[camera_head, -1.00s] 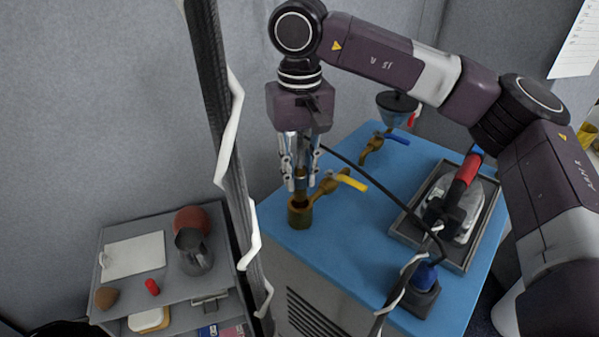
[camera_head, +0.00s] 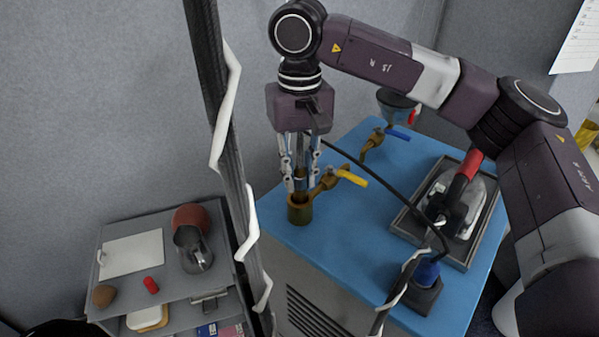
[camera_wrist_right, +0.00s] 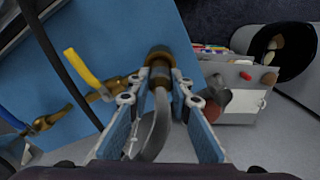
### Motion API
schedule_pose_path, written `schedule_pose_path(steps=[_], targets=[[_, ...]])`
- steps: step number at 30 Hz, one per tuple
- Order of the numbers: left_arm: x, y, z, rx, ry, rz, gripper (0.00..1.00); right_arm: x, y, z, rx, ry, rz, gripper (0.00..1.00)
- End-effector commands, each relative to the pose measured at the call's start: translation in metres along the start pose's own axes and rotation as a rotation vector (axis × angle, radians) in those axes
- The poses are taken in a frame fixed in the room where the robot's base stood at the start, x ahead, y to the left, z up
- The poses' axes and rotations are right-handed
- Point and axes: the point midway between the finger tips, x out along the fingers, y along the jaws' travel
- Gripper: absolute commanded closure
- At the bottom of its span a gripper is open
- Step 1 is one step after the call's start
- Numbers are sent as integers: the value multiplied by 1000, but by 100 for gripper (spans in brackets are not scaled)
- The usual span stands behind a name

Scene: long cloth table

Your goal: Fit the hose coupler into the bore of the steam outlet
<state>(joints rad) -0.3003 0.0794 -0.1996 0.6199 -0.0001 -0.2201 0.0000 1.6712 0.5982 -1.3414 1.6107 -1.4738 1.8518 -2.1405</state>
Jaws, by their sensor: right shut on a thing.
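The steam outlet (camera_head: 300,213) is an upright brass cup at the near left corner of the blue-topped cabinet, joined to a valve with a yellow handle (camera_head: 352,178). My right gripper (camera_head: 300,187) points down over it and is shut on the hose coupler (camera_head: 300,170). In the right wrist view the grey, curved coupler (camera_wrist_right: 155,125) lies between the fingers, with its lower end at the mouth of the outlet (camera_wrist_right: 158,53). The fingers partly hide the coupler, and I cannot tell how deep its end is in the bore. My left gripper is not in view.
A second brass valve with a blue handle (camera_head: 398,134) stands farther back. A tray (camera_head: 462,252) with an iron sits at the right. A black cable crosses the blue top (camera_head: 375,240). A grey shelf cart (camera_head: 135,285) with a metal jug (camera_head: 193,250) stands at the left.

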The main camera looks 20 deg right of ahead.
Motion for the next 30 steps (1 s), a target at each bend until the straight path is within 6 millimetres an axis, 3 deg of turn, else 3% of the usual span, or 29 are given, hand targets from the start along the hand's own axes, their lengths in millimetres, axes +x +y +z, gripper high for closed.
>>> schedule_pose_path(steps=[30], targets=[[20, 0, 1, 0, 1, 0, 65, 26, 0, 0, 0, 0, -1, 100]])
